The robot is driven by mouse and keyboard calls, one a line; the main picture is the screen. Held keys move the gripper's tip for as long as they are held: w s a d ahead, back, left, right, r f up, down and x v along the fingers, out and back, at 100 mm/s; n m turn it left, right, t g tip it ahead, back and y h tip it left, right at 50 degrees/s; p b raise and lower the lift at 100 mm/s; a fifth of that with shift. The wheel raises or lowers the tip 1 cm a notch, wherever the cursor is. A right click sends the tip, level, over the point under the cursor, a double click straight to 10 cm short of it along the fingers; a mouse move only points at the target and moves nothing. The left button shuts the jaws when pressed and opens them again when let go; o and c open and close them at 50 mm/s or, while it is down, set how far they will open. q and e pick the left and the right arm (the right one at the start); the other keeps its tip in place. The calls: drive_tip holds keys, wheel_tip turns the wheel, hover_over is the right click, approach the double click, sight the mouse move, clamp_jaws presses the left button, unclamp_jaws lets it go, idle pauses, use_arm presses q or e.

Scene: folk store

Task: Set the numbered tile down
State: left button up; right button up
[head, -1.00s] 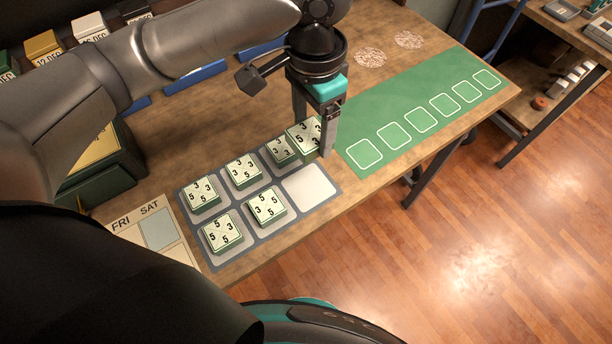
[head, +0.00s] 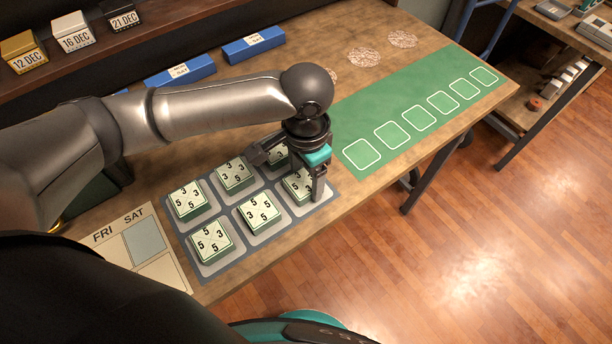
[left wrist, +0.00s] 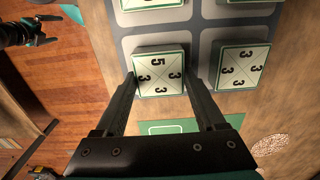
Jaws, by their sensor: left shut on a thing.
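My left gripper (head: 303,192) is shut on a green-edged, cream numbered tile (head: 293,184) at the front right cell of the grey mat (head: 335,188). In the left wrist view the tile (left wrist: 158,72) lies between the two fingers, its top showing a 5 and several 3s. It sits within the cell outline; I cannot tell whether it touches the mat or hangs just above it. Other numbered tiles fill the remaining cells, such as the front middle tile (head: 260,212). A dark gripper, apparently my right one (left wrist: 48,30), shows small at the wrist view's upper left; its opening is unclear.
A green strip (head: 440,85) with several empty outlined squares lies right of the mat. A FRI/SAT board (head: 160,275) lies to the left. Blue blocks (head: 254,45) and round patterned discs (head: 363,57) stand farther back. The table's front edge is close to the mat.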

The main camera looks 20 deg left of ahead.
sight(306, 181)
use_arm(q)
drive_tip(key=o, duration=1.5)
drive_tip(key=shift+f, duration=0.1)
wheel_tip(306, 181, up, 12)
drive_tip(key=p, duration=0.3)
drive_tip(key=shift+r+p, duration=0.2)
drive_tip(key=shift+p, duration=0.15)
